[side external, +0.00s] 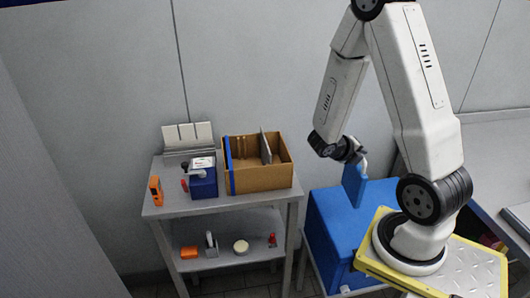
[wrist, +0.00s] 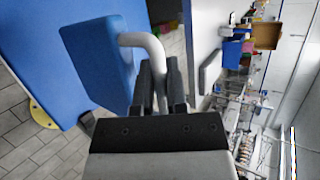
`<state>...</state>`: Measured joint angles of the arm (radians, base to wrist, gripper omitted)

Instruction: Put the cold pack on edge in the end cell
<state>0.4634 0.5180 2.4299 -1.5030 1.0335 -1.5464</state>
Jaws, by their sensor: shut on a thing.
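The cold pack (side external: 354,187) is a flat blue slab. It hangs on edge from my gripper (side external: 350,157), over or just in front of the large blue box. In the wrist view the cold pack (wrist: 98,62) is at upper left, and its white bent handle (wrist: 143,42) runs between the fingers of my gripper (wrist: 162,78), which is shut on it. The cardboard box (side external: 262,183) stands on the grey table to the left. It has a grey upright divider (side external: 265,147) and a blue strip or slab at its left end. Its cell floors are hidden.
The large blue box (side external: 328,232) stands right of the table (side external: 222,207). Left of the cardboard box are a small dark blue box (side external: 203,183), an orange item (side external: 155,190) and a pale upright rack (side external: 188,136). Small items lie on the lower shelf (side external: 225,250).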

